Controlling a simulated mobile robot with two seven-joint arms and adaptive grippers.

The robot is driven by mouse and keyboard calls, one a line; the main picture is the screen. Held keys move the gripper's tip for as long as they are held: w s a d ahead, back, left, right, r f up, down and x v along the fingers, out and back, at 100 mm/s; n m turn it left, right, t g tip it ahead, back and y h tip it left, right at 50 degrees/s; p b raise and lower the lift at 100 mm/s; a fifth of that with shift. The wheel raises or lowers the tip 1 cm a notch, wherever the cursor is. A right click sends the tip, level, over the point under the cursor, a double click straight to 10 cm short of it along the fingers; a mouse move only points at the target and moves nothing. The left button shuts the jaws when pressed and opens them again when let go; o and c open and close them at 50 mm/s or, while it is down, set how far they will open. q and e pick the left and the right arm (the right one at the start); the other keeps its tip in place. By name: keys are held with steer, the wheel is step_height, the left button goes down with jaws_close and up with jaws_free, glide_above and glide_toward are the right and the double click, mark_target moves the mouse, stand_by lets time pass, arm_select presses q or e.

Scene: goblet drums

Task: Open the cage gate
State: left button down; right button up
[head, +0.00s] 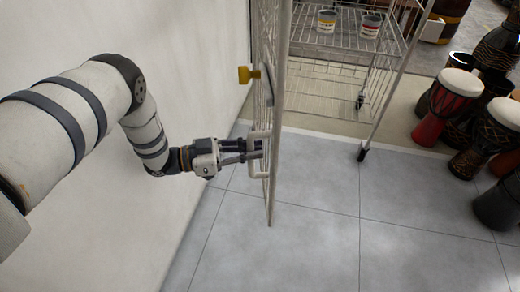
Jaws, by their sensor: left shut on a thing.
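The cage gate (277,110) is a tall pale metal frame with wire mesh, seen nearly edge-on in the middle of the head view. A pale handle (256,174) stands out from its left face near the lower part. My left gripper (257,151) reaches it from the left and is shut on the handle. My right gripper is not in view.
A wire shelf cart (340,75) with two cans stands behind the gate. Several goblet drums (452,103) stand at the right. A white wall (205,70) runs along the left. The tiled floor (315,220) in front is clear.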

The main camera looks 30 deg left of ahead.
arm_select(q)
steer(key=shift+s+a, duration=0.3)
steer(key=shift+a, duration=0.1)
steer(key=c, duration=1.6)
jaws_free()
steer(key=shift+o, duration=0.2)
glide_toward(271, 118)
steer(key=x, duration=0.4)
steer(key=shift+w+d+f, duration=0.1)
steer(key=shift+w+f, duration=0.1)
steer(key=shift+w, duration=0.3)
steer(key=shift+f, duration=0.1)
